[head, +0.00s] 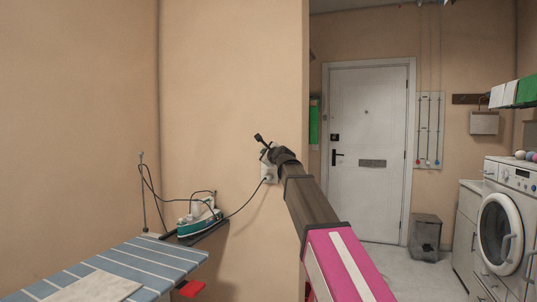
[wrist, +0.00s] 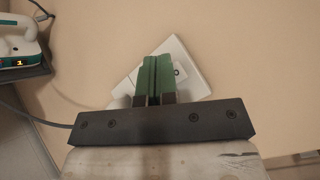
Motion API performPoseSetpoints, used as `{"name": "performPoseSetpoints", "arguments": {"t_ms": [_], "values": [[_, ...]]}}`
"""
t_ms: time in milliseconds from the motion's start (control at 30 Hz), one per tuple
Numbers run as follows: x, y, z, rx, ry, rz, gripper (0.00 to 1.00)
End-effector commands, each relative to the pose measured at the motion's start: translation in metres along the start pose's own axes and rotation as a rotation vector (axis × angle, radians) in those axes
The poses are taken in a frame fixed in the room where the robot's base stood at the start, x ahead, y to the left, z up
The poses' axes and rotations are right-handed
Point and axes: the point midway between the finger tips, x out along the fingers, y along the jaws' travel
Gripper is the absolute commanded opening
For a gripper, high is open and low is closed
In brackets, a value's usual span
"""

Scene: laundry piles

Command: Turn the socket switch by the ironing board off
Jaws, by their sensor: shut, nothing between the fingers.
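The white wall socket (head: 267,168) is on the beige wall, to the right of the ironing board (head: 115,270). A dark cord runs from it to the iron. My gripper (head: 268,147) is in front of the socket's upper part and hides some of it. In the wrist view, the white socket plate (wrist: 190,78) looks tilted. My gripper's green fingers (wrist: 154,78) are shut together, empty, and cover the plate's middle. A small dark mark shows just right of the fingers. The switch's position cannot be made out, nor whether the fingertips touch the plate.
A teal and white iron (head: 199,218) stands at the board's far end, with a thin upright cord holder beside it. A wall edge lies right of the socket. Beyond are a white door (head: 368,120), a grey bin (head: 425,237) and a washing machine (head: 508,225).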

Motion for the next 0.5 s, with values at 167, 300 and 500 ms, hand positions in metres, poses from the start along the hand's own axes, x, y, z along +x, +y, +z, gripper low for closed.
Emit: {"name": "performPoseSetpoints", "arguments": {"t_ms": [167, 300, 500], "values": [[0.0, 0.0, 0.0, 0.0, 0.0, 0.0, 0.0], [0.0003, -0.0002, -0.0002, 0.0, 0.0, 0.0, 0.0], [0.0044, -0.0032, -0.0029, 0.001, 0.0, 0.0, 0.0]]}}
